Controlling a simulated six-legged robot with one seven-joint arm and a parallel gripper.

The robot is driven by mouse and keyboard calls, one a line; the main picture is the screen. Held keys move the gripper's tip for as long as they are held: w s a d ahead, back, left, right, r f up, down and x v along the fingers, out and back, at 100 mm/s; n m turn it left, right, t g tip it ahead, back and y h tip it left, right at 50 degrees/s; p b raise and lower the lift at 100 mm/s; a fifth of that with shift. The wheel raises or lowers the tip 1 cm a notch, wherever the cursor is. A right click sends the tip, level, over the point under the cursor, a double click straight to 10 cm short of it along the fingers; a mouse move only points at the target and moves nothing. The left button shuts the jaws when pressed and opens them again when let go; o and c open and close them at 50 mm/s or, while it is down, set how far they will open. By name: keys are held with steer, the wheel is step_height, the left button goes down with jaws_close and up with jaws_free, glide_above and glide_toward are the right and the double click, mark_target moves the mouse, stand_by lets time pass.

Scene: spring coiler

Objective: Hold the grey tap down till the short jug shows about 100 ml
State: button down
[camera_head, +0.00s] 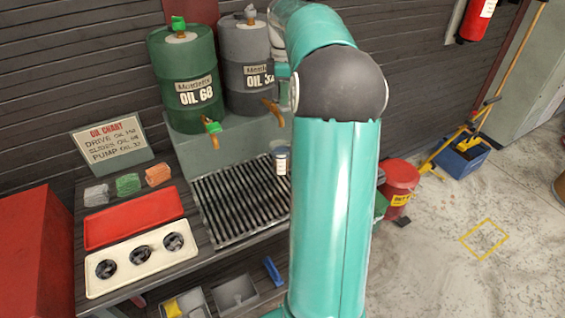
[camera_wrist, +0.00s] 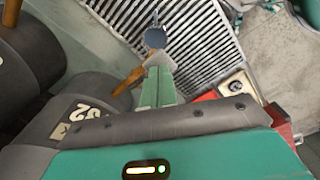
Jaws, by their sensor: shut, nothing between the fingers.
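The grey oil drum (camera_head: 247,62) stands on a raised stand at the back, its brass tap (camera_head: 272,108) facing forward. The tap also shows in the wrist view (camera_wrist: 128,82), with a light grey piece at its outer end. My gripper (camera_wrist: 159,66) is shut and empty, its green fingers right at that grey piece. I cannot tell whether they touch or press it. The short jug (camera_head: 281,160) stands upright on the grate below the tap, partly hidden by my arm. Its dark round top shows beyond my fingertips in the wrist view (camera_wrist: 155,38). Its level is unreadable.
A green drum (camera_head: 187,80) with a green-handled tap (camera_head: 211,128) stands left of the grey one. The slatted drip grate (camera_head: 235,200) is otherwise bare. A red tray (camera_head: 134,218) and a cream tray (camera_head: 140,258) lie left. A red bin (camera_head: 400,180) stands right.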

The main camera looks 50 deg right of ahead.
steer(key=shift+f, duration=0.95)
stand_by(0.7)
steer(key=shift+r, duration=3.5)
